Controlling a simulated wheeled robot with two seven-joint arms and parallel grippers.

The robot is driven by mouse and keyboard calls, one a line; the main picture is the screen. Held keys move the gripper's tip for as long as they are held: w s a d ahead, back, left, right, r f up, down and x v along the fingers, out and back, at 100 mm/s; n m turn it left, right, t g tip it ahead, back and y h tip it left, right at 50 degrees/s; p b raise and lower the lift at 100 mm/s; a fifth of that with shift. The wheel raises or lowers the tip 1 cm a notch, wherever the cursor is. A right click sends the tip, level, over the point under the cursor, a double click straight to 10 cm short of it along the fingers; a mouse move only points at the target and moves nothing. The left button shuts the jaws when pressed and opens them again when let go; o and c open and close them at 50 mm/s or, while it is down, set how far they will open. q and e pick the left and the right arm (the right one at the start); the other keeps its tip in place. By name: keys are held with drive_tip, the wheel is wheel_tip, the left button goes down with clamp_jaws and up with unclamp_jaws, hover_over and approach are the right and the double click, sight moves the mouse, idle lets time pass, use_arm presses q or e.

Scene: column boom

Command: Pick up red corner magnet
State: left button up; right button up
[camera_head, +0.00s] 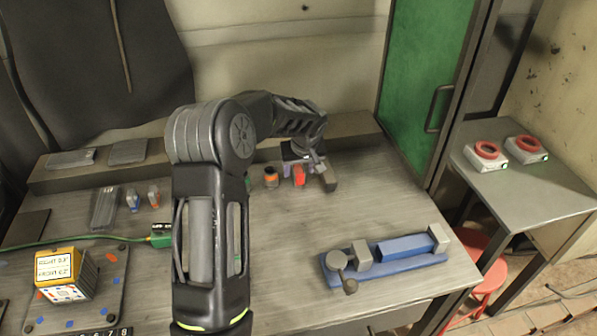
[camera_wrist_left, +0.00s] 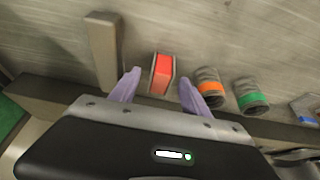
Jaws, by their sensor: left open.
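The red corner magnet (camera_head: 299,175) sits on the table near the raised back ledge. In the left wrist view the red magnet (camera_wrist_left: 162,74) has a red face with pale edges and lies just beyond and between the fingertips. My left gripper (camera_head: 298,163) is over it, reaching down from above. In the left wrist view my left gripper (camera_wrist_left: 158,86) is open, with one purple finger on each side of the magnet's line. I cannot tell whether either finger touches it. My right gripper is not in view.
An orange-banded cylinder (camera_wrist_left: 210,87) and a green-banded one (camera_wrist_left: 248,95) stand close on one side of the magnet; a grey block (camera_wrist_left: 103,52) is on the other. A blue vise (camera_head: 385,257) sits at the table's front right. The table centre is clear.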

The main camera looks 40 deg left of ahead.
use_arm(q)
drive_tip(key=x, duration=0.2)
drive_tip(key=shift+w+a+f, duration=0.1)
drive_tip(key=shift+f, duration=0.1)
drive_tip(key=shift+c, duration=0.3)
clamp_jaws()
idle(0.5)
drive_tip(key=shift+r, duration=0.1)
